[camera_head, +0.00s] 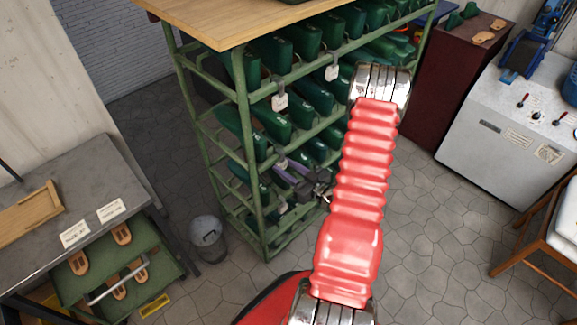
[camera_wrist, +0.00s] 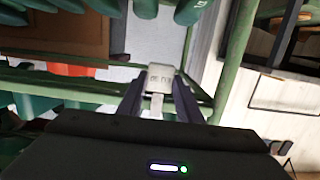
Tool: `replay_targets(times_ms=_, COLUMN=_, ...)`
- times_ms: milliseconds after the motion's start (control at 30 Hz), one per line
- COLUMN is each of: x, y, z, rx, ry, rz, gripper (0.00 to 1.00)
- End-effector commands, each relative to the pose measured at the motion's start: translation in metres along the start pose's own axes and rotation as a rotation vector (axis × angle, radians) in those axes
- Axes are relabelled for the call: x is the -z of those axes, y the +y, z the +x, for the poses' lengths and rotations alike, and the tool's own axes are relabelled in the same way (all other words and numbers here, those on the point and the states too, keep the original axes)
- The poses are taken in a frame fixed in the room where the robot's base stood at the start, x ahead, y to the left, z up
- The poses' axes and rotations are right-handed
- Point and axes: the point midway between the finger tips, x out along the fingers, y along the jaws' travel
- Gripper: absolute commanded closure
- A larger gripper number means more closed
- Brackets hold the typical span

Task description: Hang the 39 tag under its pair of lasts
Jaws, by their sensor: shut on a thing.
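My gripper (camera_head: 283,172) is at the green rack (camera_head: 243,105), level with a lower shelf, its dark fingers pointing left. In the wrist view my gripper (camera_wrist: 160,88) is shut on a small pale tag (camera_wrist: 160,74), with a narrow stem between the fingers. The marking on the tag is too small to read. Dark green lasts (camera_head: 273,124) stand in rows on the rack; lasts also show in the wrist view (camera_wrist: 190,10). Two white tags hang from the upper rails, one at the left (camera_head: 279,102) and one farther right (camera_head: 331,72). Their numbers are not legible.
A green rail (camera_wrist: 235,60) of the rack runs close to the fingers in the wrist view. A grey bin (camera_head: 207,238) stands left of the rack. A grey table (camera_head: 75,200) with two white cards is at left. A grey machine (camera_head: 500,125) is at right. Tiled floor is clear between.

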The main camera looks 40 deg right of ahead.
Motion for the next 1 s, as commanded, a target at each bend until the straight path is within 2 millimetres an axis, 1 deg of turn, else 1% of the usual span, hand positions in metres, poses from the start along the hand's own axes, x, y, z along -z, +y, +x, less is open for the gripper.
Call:
replay_targets(times_ms=200, x=0.000, y=0.000, z=0.000, rx=0.000, ry=0.000, rz=0.000, gripper=0.90)
replay_targets(times_ms=233, x=0.000, y=0.000, z=0.000, rx=0.000, ry=0.000, rz=0.000, gripper=0.67)
replay_targets(times_ms=533, x=0.000, y=0.000, z=0.000, rx=0.000, ry=0.000, rz=0.000, gripper=0.46)
replay_targets(times_ms=833, x=0.000, y=0.000, z=-0.001, rx=0.000, ry=0.000, rz=0.000, gripper=0.46)
replay_targets(times_ms=1000, x=0.000, y=0.001, z=-0.010, rx=-0.002, ry=0.000, rz=0.000, gripper=0.46)
